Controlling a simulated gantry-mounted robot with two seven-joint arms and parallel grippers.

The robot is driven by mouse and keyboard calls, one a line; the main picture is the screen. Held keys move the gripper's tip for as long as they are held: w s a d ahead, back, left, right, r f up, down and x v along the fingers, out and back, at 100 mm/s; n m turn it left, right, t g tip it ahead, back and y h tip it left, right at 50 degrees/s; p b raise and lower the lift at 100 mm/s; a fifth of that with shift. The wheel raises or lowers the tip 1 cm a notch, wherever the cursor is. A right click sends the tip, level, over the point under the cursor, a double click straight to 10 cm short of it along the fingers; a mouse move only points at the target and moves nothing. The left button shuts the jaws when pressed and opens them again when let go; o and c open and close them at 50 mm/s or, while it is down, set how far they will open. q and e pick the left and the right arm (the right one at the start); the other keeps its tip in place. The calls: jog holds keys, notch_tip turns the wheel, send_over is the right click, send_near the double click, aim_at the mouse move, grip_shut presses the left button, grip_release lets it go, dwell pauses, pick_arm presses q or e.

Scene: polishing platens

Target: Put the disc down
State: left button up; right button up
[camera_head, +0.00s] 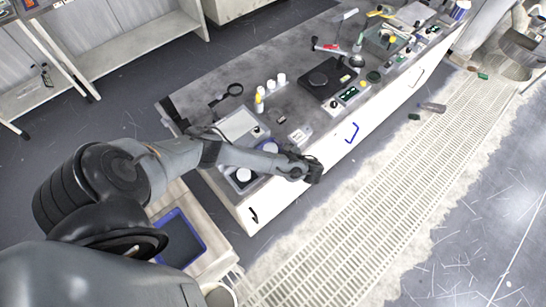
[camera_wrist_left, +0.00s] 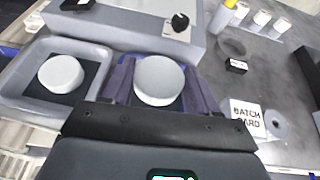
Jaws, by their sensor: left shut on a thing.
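My left gripper (camera_wrist_left: 157,95) is shut on a pale grey-white round disc (camera_wrist_left: 158,80), with one dark finger on either side of it. A blue-edged recess shows just behind the disc; I cannot tell whether the disc touches it. In the head view a pale disc (camera_head: 270,147) shows just beyond my left forearm, which hides the fingertips. A second pale disc (camera_wrist_left: 60,74) lies on a dark pad in a grey tray (camera_wrist_left: 18,88) to the left; this disc also shows in the head view (camera_head: 243,175). My right gripper is not in view.
A batch card (camera_wrist_left: 246,115) lies on the bench right of the gripper. White and yellow-topped bottles (camera_head: 270,86), a black square device (camera_head: 326,78) and a grey unit with a black knob (camera_wrist_left: 180,22) stand farther back. The bench's white front (camera_head: 385,108) drops to a grated floor.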

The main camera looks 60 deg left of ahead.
pick_arm(q)
jog(key=shift+a+f+b, duration=0.1)
jog(key=shift+f+b, duration=0.25)
jog(key=shift+f, duration=0.15)
notch_tip(320, 180, down, 2)
jog(key=shift+b, duration=0.55)
jog(key=shift+f, duration=0.35)
jog(key=shift+f, duration=0.15)
jog(key=o, duration=0.9)
jog(key=shift+o, duration=0.2)
